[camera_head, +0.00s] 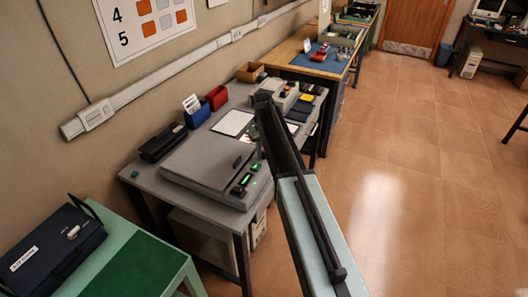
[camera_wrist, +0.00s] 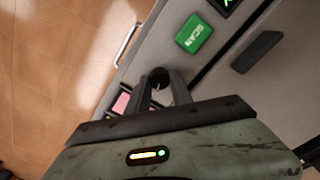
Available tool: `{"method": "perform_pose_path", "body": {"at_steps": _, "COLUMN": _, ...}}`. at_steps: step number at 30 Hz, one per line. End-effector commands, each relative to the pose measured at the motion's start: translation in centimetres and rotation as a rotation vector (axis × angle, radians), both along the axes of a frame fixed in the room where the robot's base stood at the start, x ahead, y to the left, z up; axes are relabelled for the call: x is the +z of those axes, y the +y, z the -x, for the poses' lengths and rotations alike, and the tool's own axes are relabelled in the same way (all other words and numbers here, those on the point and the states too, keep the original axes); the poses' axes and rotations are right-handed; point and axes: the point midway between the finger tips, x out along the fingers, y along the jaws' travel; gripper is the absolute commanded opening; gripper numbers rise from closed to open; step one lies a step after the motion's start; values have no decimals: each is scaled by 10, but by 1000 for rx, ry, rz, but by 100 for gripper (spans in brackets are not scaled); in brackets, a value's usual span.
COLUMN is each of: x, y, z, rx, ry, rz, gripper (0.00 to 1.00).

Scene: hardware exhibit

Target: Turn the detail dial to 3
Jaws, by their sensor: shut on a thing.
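The grey scanner (camera_head: 205,158) sits on the grey desk, with small dark controls and green lights along its front right edge. In the wrist view its grey panel (camera_wrist: 215,75) carries a green SCAN button (camera_wrist: 194,34). My gripper (camera_wrist: 162,84) is over this panel, below the SCAN button in the picture, with its fingers close together. It is shut on a small dark rounded knob (camera_wrist: 158,75), seemingly the detail dial. The fingers cover most of the knob, and its pointer and scale cannot be read. In the head view my arm hides the gripper.
A dark handle-like bar (camera_wrist: 257,51) and a pink patch (camera_wrist: 121,103) lie near my gripper. A blue bin (camera_head: 197,114) and a red bin (camera_head: 217,97) stand behind the scanner. A green table (camera_head: 139,266) is at the left. The tiled floor (camera_head: 410,170) at right is clear.

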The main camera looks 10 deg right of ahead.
Motion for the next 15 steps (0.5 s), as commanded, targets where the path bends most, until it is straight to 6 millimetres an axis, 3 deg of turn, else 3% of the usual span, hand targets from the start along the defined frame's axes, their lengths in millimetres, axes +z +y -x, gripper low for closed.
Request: {"method": "perform_pose_path", "body": {"at_steps": 15, "x": -1, "y": 0, "z": 2, "rx": -487, "ry": 9, "rz": 1, "gripper": 0}}
